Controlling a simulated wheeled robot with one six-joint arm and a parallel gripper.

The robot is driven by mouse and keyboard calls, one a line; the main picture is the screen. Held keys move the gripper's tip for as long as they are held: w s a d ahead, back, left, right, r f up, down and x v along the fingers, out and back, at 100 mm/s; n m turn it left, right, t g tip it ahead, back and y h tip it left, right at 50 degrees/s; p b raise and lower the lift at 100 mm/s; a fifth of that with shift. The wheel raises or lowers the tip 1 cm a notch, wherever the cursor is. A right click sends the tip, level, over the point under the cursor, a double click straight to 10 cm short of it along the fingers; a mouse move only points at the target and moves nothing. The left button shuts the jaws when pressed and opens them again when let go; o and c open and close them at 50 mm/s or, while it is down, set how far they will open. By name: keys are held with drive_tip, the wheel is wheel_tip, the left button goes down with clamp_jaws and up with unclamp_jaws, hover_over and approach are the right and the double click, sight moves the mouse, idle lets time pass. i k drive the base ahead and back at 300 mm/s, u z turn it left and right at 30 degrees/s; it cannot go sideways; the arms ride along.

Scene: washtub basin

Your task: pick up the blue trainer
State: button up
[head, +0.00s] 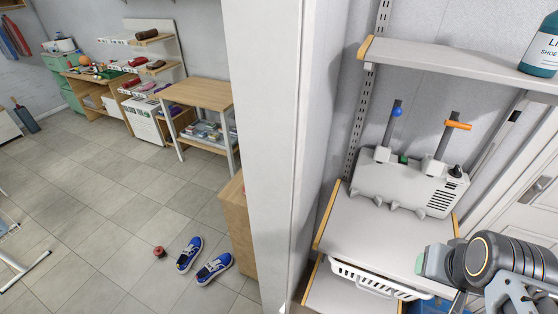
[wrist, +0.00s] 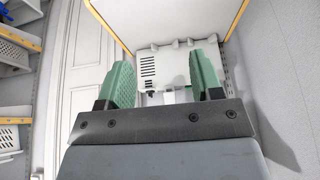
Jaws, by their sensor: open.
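Two blue trainers with white soles lie on the tiled floor in the head view. One trainer (head: 189,254) is a little farther back and to the left; the other trainer (head: 214,268) is beside it to the right. They are beyond the wall's edge from my arm. My gripper (wrist: 166,78) is open and empty in the wrist view, its two green fingers apart. In the head view it shows at the lower right, in front of the shelf, far from the trainers. The trainers are not in the wrist view.
A white wall end (head: 270,140) stands between the trainers and the shelf unit (head: 375,235) with a grey machine (head: 405,185). A wooden cabinet (head: 238,230) stands right of the trainers. A small red round thing (head: 159,252) lies left of them. Floor farther left is mostly clear.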

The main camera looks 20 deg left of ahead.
sight(224, 260)
drive_tip(key=k, duration=0.5)
drive_tip(key=u, duration=0.5)
drive_tip(key=i, duration=0.4)
drive_tip(key=u, duration=2.65)
drive_tip(key=i, duration=4.15)
drive_tip(key=z, duration=0.75)
